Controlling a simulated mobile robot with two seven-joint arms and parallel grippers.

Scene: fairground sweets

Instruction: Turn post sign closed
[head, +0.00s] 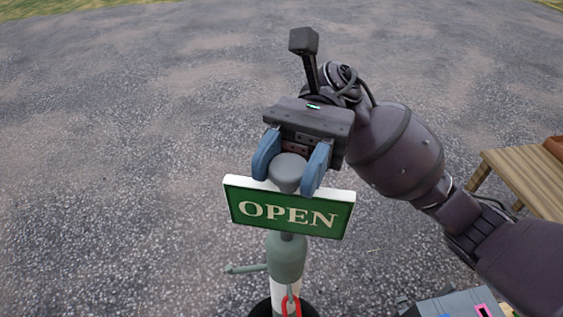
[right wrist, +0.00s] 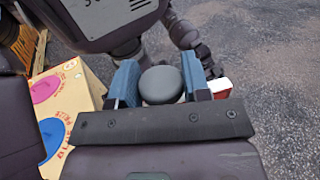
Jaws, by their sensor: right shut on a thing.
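A green sign with a white edge (head: 248,210) reads OPEN and faces me in the head view. It sits on an upright post (head: 286,258) with a grey rounded knob (head: 288,172) on top. My right gripper (head: 292,170) has its blue fingers on both sides of the knob, shut on it. The right wrist view shows the round grey knob top (right wrist: 161,86) between the two fingers, with a white and red end of the sign (right wrist: 220,88) beyond one finger.
A wooden table (head: 525,178) stands at the right. A printed box (right wrist: 62,105) shows in the right wrist view. Open gravel lies around the post.

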